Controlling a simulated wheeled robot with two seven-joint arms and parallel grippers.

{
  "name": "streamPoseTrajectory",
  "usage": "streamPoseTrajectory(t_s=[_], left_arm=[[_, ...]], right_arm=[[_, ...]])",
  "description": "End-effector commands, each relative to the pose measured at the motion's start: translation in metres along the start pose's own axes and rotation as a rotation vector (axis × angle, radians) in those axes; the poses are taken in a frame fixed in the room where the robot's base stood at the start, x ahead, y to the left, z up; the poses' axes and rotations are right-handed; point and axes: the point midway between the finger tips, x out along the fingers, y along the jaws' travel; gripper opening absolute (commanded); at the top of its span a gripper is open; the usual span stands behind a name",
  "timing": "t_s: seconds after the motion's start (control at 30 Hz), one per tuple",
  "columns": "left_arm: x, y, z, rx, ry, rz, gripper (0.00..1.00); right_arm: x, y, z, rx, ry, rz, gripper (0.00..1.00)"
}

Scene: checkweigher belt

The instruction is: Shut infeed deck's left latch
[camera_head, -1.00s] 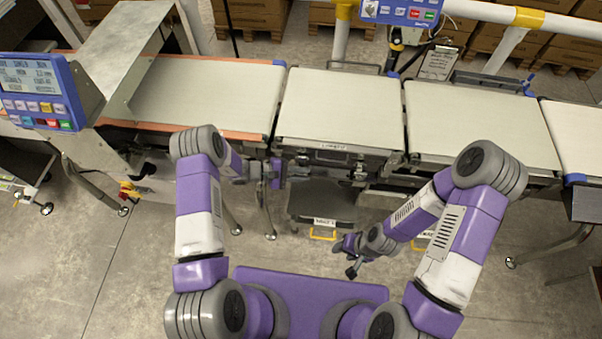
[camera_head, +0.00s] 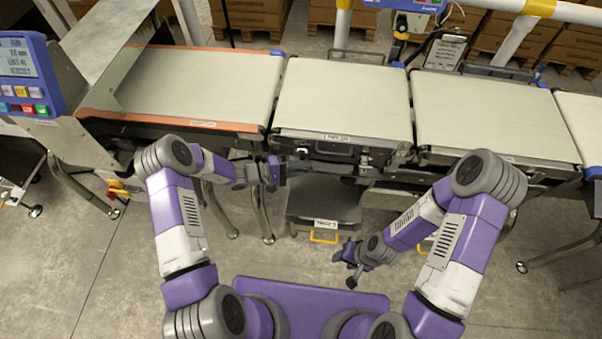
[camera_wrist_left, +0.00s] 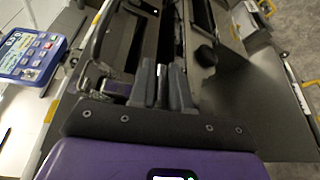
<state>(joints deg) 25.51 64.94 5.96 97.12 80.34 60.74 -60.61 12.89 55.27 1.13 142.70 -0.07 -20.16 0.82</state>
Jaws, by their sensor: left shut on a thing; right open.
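The deck with a label on its front edge, which I take for the infeed deck (camera_head: 343,100), is the pale belt in the middle of the head view. The label is too small to read. My left gripper (camera_head: 284,171) is at this deck's front left corner, below the belt. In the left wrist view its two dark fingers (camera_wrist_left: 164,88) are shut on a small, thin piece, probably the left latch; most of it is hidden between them. I cannot tell the latch's position. My right gripper (camera_head: 347,262) is open and empty, low in front of the decks.
An orange-edged conveyor (camera_head: 195,90) lies to the left, and another pale deck (camera_head: 490,115) to the right. Below is a low shelf with a yellow handle (camera_head: 323,238). A blue control panel (camera_head: 28,80) stands at far left.

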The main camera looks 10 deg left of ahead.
Motion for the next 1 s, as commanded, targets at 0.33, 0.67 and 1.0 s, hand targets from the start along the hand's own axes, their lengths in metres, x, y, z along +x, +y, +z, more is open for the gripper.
streamPoseTrajectory(t_s=[0.33,0.67,1.0], left_arm=[[0.002,-0.005,-0.007,0.109,0.001,0.042,0.00],[0.003,-0.004,-0.007,0.122,0.000,0.046,0.00],[0.003,-0.004,-0.007,0.122,0.000,0.048,0.25]], right_arm=[[0.021,0.008,-0.001,0.000,0.000,0.000,0.46],[0.021,0.008,-0.001,0.000,0.000,0.000,0.46],[0.021,0.008,-0.001,0.000,0.000,0.000,0.46]])
